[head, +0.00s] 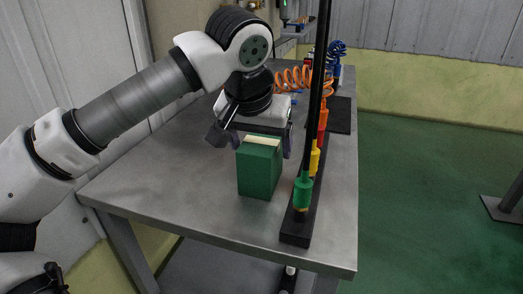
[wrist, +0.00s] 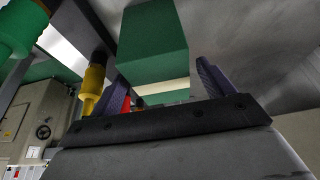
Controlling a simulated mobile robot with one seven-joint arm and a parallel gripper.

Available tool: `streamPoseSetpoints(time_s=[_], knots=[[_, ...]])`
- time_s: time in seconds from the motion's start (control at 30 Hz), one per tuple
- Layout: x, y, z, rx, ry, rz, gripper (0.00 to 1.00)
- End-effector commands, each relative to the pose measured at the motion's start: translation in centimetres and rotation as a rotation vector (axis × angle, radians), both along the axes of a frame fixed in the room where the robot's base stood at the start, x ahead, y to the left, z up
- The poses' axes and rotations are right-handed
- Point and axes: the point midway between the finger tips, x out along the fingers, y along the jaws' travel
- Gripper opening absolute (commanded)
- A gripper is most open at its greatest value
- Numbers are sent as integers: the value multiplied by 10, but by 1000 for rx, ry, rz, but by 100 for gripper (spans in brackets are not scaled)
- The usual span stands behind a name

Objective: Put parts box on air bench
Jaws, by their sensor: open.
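The parts box is a green box (head: 258,172) with a cream strip along its top. It stands upright on the grey metal bench (head: 185,185), near its front right; I see no clear gap beneath it. My gripper (head: 261,142) is at the top of the box, with one dark finger on each side. In the wrist view the green box (wrist: 153,42) shows between the two spread fingers (wrist: 163,78). My gripper is open. Whether either finger touches the box cannot be told, and the box's far side is hidden.
Just right of the box, a black rail (head: 297,230) bears green, yellow and red fittings and an upright black pole (head: 319,80). An orange coiled hose (head: 291,78) and a blue one (head: 337,48) lie farther back. The bench's front left is clear.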

Motion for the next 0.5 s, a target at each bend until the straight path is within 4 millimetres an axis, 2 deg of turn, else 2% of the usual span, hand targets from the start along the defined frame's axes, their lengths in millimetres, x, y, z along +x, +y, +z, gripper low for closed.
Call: streamPoseSetpoints(time_s=[0.03,0.2,0.33,0.5], knots=[[-3,2,13,0,-3,2,81],[-17,6,46,0,-2,1,81],[-24,8,64,-1,-2,1,81],[-29,10,75,1,0,0,81]])
